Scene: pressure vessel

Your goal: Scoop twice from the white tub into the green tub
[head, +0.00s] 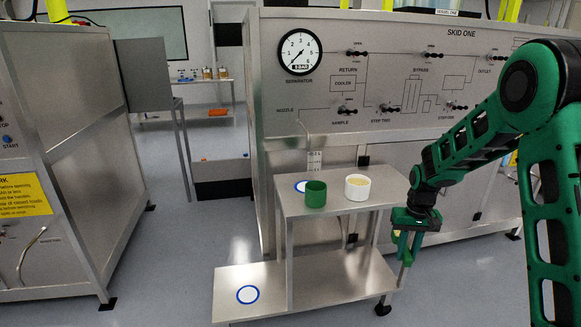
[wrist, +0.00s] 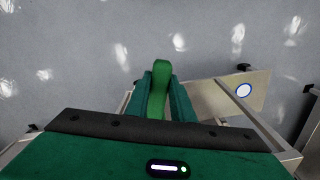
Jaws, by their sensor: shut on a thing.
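The white tub (head: 357,193) stands upright on the upper shelf of the steel stand, with pale yellowish stuff inside. The green tub (head: 315,196) stands upright just left of it; its inside is dark and I cannot tell what it holds. My gripper (head: 405,243) is right of the stand, lower than the tubs and apart from them. In the wrist view my gripper (wrist: 161,100) is shut on a green handle with a rounded end (wrist: 165,70), which seems to be the scoop's. A thin pale part hangs below the fingers in the head view; the bowl cannot be made out.
The stand's upper shelf (head: 290,208) has a blue-ringed mark behind the green tub. Its lower shelf (head: 275,285) bears another blue ring (head: 247,294). The panel of skid one (head: 400,90) rises behind; a nozzle hangs above the shelf. Floor is clear to the left.

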